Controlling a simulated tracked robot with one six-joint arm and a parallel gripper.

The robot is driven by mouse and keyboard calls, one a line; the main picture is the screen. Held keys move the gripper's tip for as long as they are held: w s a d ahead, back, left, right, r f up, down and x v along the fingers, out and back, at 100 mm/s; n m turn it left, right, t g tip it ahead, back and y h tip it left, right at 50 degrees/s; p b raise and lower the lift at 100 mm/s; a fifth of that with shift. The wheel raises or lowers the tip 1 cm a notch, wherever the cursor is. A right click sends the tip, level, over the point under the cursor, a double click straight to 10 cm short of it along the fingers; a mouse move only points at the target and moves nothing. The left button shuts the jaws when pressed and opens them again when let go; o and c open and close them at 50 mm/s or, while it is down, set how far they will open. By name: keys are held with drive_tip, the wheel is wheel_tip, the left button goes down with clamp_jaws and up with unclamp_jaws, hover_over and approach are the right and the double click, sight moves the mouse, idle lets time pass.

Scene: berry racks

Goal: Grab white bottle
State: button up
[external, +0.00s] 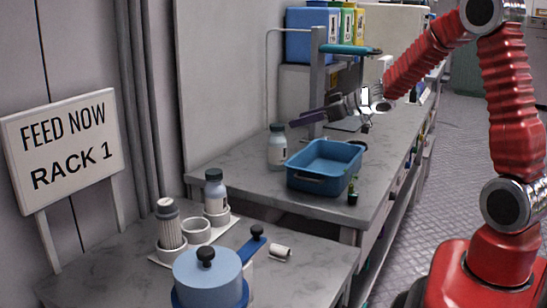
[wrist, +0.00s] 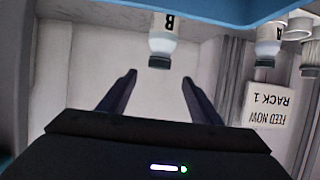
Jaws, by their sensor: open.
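A white bottle with a grey cap (external: 277,150) stands upright on the far bench, left of the blue tray. In the upside-down wrist view, a white bottle marked B (wrist: 163,42) appears ahead, between the finger lines and apart from them. A second white bottle with a dark cap (external: 215,193) stands in a holder on the near bench; a similar bottle shows at the right of the wrist view (wrist: 268,42). My gripper (external: 296,121) is above the far bench, close to and slightly above the first bottle. Its fingers (wrist: 158,79) are spread with nothing between them.
The blue tray (external: 322,185) sits beside the first bottle, with a small dark bottle (external: 353,192) at its right. A grey post with a teal arm (external: 349,49) stands behind my gripper. A blue lidded pot (external: 207,278) and a sign (external: 66,143) are nearer.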

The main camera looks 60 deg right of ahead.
sight(281, 125)
idle(0.3)
drive_tip(key=shift+x, duration=4.3)
drive_tip(key=shift+d+f, duration=0.1)
drive_tip(key=x, duration=0.5)
drive_tip(key=shift+c, duration=0.2)
clamp_jaws()
